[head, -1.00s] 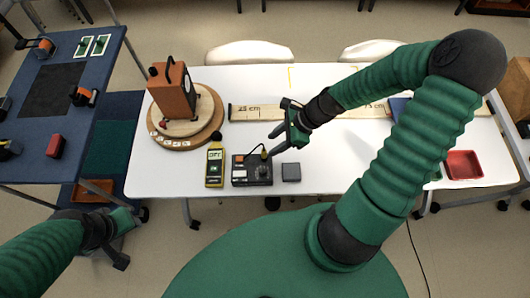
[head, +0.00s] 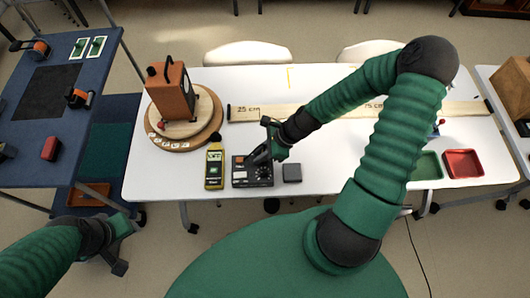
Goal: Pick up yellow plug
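The yellow plug is not clearly visible now; my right gripper covers the upper right of the black control box (head: 240,178), where a small yellow piece showed earlier. My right gripper (head: 260,156) points down and left with its fingertips at that box's upper part. I cannot tell whether its fingers are closed on the plug. My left gripper (head: 124,244) is off the table at lower left, its fingers spread and empty.
A yellow sound meter (head: 214,168) lies left of the box and a small grey block (head: 292,173) right of it. An orange device (head: 170,92) stands on a round wooden base (head: 203,134). A wooden ruler (head: 300,113) lies behind. Green (head: 427,166) and red (head: 463,164) trays sit right.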

